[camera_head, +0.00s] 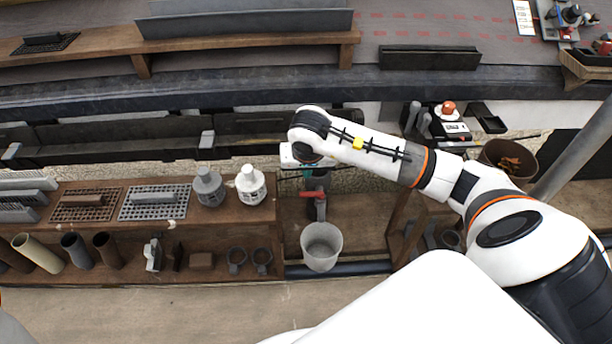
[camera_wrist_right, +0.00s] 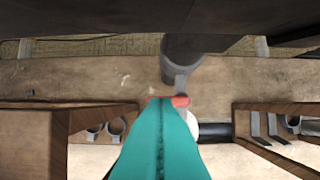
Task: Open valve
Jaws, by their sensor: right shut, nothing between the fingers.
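The valve has a red handle (camera_head: 310,194) on a grey pipe (camera_head: 320,207) that comes down under the roof edge, above a grey bucket (camera_head: 321,247). In the right wrist view the red handle (camera_wrist_right: 181,101) shows just beyond the fingertips, with the grey pipe (camera_wrist_right: 183,62) behind it. My right gripper (camera_head: 307,174) is shut and empty, just above the handle. Its teal fingers (camera_wrist_right: 163,102) partly cover the handle's left side, and I cannot tell whether they touch it. My left gripper is out of view.
A wooden shelf (camera_head: 223,239) with pipes, grates, a grey jar (camera_head: 208,188) and a white jar (camera_head: 250,185) stands left of the bucket. The dark gutter (camera_head: 110,133) and roof edge run above. Another wooden shelf stands to the right.

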